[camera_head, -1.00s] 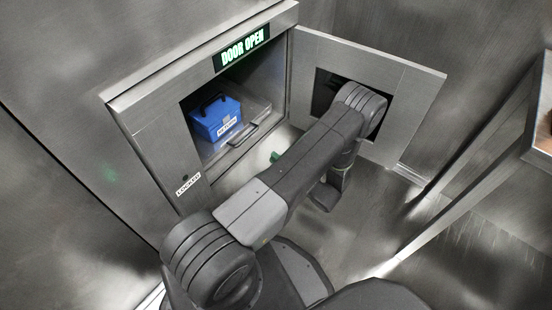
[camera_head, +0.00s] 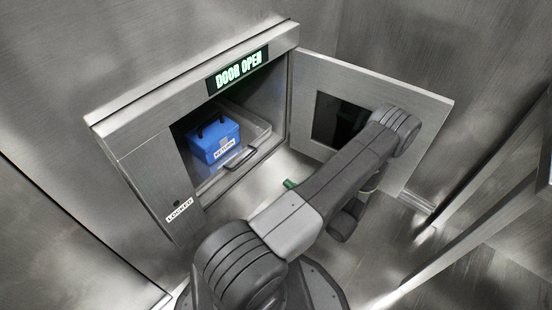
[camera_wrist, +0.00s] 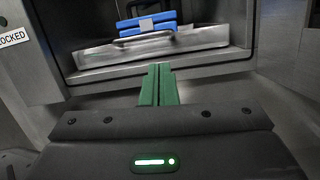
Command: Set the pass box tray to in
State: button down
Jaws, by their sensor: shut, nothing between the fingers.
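The pass box (camera_head: 140,130) is set in the steel wall with its door (camera_head: 420,130) swung open to the right. Inside is a metal tray (camera_head: 262,128) with a dark handle (camera_head: 240,158) on its front. A blue case (camera_head: 214,140) labelled RETURN sits in the tray. In the wrist view the tray (camera_wrist: 205,38) and its handle (camera_wrist: 145,37) lie ahead of my gripper (camera_wrist: 158,72). Its green fingers are together and empty, apart from the handle. In the head view the gripper (camera_head: 290,184) is partly hidden behind my arm, in front of the opening.
A lit sign (camera_head: 238,72) above the opening reads DOOR OPEN. A LOCKED label (camera_head: 180,210) is on the front panel left of the opening. The open door stands close behind my arm. A metal frame (camera_head: 480,220) stands at the right.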

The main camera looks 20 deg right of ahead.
jog(key=w+a+r+n+b, duration=0.1)
jog(key=w+a+r+b, duration=0.1)
jog(key=w+a, duration=0.5)
jog(key=w+b, duration=0.1)
jog(key=w, duration=0.3)
jog(key=shift+a+r, duration=0.35)
jog(key=shift+a, duration=0.05)
jog(key=shift+w, duration=0.1)
jog(key=shift+w, duration=0.1)
